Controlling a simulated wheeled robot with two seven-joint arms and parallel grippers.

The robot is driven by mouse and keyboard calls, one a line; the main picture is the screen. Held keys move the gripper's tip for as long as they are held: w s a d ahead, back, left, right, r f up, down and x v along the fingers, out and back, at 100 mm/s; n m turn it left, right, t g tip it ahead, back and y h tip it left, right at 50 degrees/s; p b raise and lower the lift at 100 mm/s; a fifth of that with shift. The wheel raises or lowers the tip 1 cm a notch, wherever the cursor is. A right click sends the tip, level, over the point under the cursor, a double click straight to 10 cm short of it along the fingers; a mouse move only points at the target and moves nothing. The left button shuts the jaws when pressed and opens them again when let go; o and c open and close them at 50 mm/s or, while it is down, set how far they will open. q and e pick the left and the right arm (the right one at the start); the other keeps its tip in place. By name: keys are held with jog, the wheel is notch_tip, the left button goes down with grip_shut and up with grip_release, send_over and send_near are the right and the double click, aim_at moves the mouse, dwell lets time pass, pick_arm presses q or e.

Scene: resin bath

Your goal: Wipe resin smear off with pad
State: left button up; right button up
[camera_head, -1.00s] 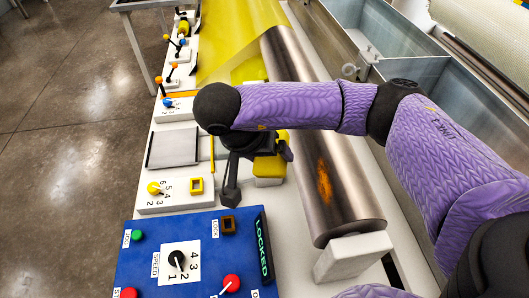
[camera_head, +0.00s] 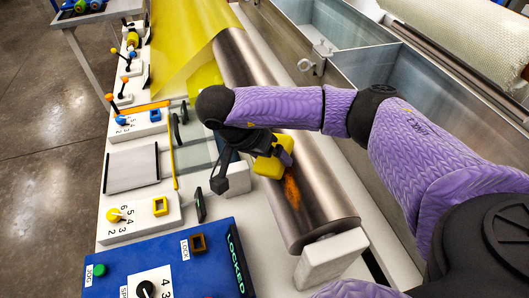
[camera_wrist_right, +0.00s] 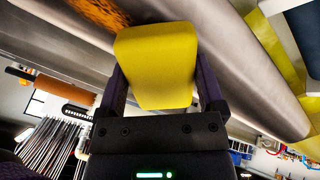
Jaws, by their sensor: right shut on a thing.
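An orange-brown resin smear (camera_head: 292,189) lies on the grey metal roller (camera_head: 318,205), toward the roller's near end. The smear also shows at the top left of the right wrist view (camera_wrist_right: 92,14). My right gripper (camera_head: 272,152) is shut on a yellow pad (camera_head: 266,168). The pad is at the roller's left side, right by the far end of the smear. In the right wrist view the pad (camera_wrist_right: 155,68) sits between the two fingers, with the roller behind it. I cannot tell whether pad and roller touch. My left gripper is not in view.
A blue control panel (camera_head: 165,262) with a LOCKED display stands at the near left. White switch boxes (camera_head: 140,218) and a grey plate (camera_head: 132,168) lie left of the roller. Yellow film (camera_head: 185,45) covers the far end. Metal troughs (camera_head: 375,75) run along the right.

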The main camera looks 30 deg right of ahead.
jog(key=shift+d+f, duration=0.2)
jog(key=shift+f, duration=0.05)
dwell(0.6)
jog(key=shift+s+d+f+b, duration=0.15)
jog(key=shift+d+f+b, duration=0.15)
jog(key=shift+f+b, duration=0.35)
